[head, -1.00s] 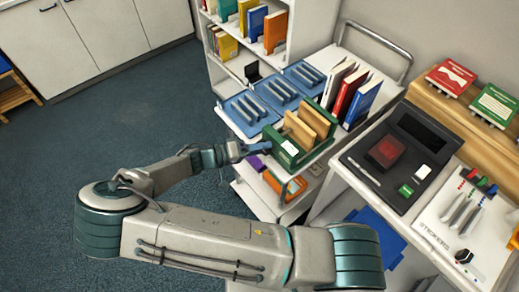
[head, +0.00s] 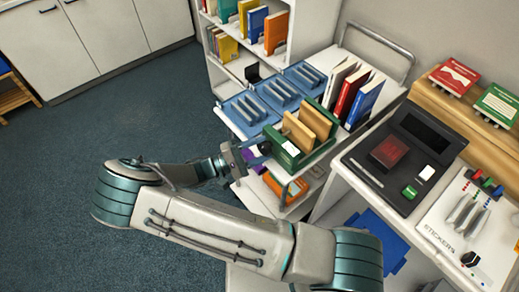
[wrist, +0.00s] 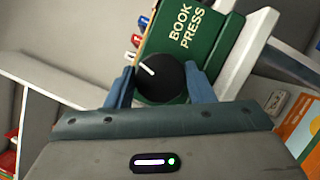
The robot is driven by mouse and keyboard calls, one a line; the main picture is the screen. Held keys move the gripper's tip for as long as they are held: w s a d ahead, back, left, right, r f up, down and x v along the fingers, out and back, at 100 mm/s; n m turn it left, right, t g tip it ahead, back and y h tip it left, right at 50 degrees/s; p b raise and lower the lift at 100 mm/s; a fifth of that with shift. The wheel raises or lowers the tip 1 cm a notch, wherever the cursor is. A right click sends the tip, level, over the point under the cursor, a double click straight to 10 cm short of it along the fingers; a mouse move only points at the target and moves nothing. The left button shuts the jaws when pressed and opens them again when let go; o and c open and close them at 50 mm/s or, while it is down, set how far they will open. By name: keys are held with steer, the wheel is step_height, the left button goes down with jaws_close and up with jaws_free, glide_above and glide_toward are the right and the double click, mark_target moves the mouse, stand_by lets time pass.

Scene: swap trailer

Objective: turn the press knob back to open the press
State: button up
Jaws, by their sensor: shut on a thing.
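The book press (head: 289,154) is a green box with two upright tan boards (head: 298,131), standing on the cart's top. A gap shows between the boards. In the wrist view its green face (wrist: 196,42) reads "BOOK PRESS". The round black press knob (wrist: 158,84) sits on that face, its white pointer line slanting to the upper left. My gripper (wrist: 160,80) has its two blue fingers on either side of the knob, shut on it.
Blue slotted trays (head: 250,112) sit left of the press, and upright books (head: 350,98) stand behind it. A lower cart shelf holds an orange book (head: 284,188). The desk with a black device (head: 402,158) is close on the right. Open floor (head: 110,120) lies left.

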steer(key=shift+n+t, duration=0.4)
steer(key=shift+n, duration=0.8)
steer(key=o, duration=1)
steer(key=shift+c, duration=0.2)
steer(key=b+v, duration=0.4)
steer(key=v, duration=1)
steer(key=shift+f, duration=0.15)
steer(key=shift+d, duration=0.1)
